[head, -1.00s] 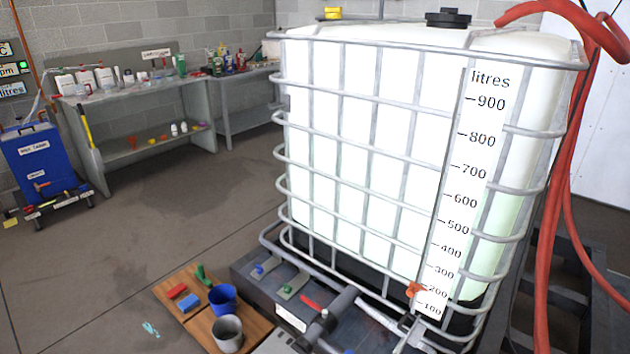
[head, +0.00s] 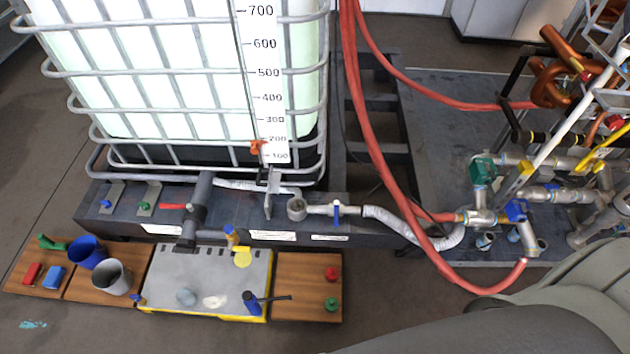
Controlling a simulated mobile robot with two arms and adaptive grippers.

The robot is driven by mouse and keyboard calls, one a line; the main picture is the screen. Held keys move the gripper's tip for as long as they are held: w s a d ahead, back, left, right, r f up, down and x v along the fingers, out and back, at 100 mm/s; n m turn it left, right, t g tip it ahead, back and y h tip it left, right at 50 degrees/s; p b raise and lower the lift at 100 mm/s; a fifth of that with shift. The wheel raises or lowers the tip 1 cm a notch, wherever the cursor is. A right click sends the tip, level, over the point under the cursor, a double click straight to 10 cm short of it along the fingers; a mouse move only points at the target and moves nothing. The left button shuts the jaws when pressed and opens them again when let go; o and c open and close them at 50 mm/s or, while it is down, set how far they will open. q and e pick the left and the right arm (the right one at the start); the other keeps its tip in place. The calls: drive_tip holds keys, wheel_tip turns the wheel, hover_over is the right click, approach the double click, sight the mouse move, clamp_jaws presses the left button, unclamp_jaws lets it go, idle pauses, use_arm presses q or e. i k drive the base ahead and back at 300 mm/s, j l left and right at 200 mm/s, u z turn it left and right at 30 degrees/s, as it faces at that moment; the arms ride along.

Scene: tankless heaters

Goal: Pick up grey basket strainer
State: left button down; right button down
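No object is clearly recognisable as the grey basket strainer. A small grey rounded item (head: 186,297) lies on the grey-topped, yellow-edged platform (head: 165,270) in the lower middle; it is too small to tell whether it is the strainer. A larger open grey bucket (head: 112,277) stands on the wooden board to its left, next to a blue bucket (head: 87,252). Neither of my grippers is in view.
A pale lump (head: 215,301) and a dark blue tool (head: 252,303) are also on the platform. Wooden boards (head: 290,275) flank it, with small red, blue and green items. The caged tank (head: 190,110) stands behind. Red hoses (head: 375,150) and pipework are on the right.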

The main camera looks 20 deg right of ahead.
sight(297, 206)
drive_tip(key=i+j+z, duration=0.1)
drive_tip(key=j+z, duration=0.75)
drive_tip(key=j, duration=0.15)
drive_tip(key=j+z, duration=0.4)
drive_tip(key=j, duration=0.15)
drive_tip(key=k+j, duration=0.6)
drive_tip(key=k, duration=0.15)
